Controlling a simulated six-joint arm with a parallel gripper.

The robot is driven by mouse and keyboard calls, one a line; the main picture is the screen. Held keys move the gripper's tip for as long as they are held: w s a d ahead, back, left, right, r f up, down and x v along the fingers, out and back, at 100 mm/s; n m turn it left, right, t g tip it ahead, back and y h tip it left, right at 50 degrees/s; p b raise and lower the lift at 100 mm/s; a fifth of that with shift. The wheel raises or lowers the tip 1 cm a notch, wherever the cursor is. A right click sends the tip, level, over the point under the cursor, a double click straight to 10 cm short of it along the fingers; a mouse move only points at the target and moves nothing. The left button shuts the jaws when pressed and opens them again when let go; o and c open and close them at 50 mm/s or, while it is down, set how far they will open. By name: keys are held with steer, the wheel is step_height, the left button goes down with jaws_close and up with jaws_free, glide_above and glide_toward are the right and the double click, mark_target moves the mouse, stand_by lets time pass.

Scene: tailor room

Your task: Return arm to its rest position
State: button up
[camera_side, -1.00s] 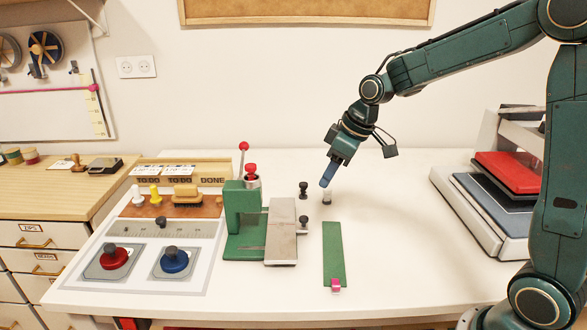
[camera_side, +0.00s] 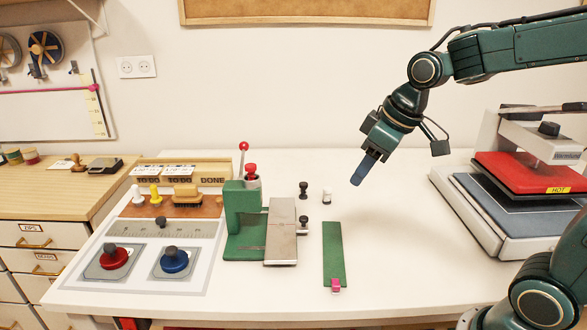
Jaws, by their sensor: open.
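My gripper (camera_side: 364,168) hangs in the air over the right part of the white table (camera_side: 390,270), fingers pointing down and to the left. It is open and I see nothing held in it. The fingers overlap from this side, so the gap between them is hidden. A small white cylinder with a dark band (camera_side: 327,195) stands upright on the table, left of my gripper and apart from it.
A heat press (camera_side: 520,172) marked HOT stands at the right. A green press (camera_side: 240,222) with a metal plate (camera_side: 282,232) stands left of centre. A green strip (camera_side: 334,255) with a pink end lies in front. Black knobs (camera_side: 303,188) stand nearby. Table right of the strip is clear.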

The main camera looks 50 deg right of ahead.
steer(key=s+a+m, duration=0.1)
steer(key=s+m, duration=0.1)
steer(key=s, duration=1.3)
steer(key=shift+r+m+t+h, duration=0.35)
steer(key=shift+m+t+h, duration=0.05)
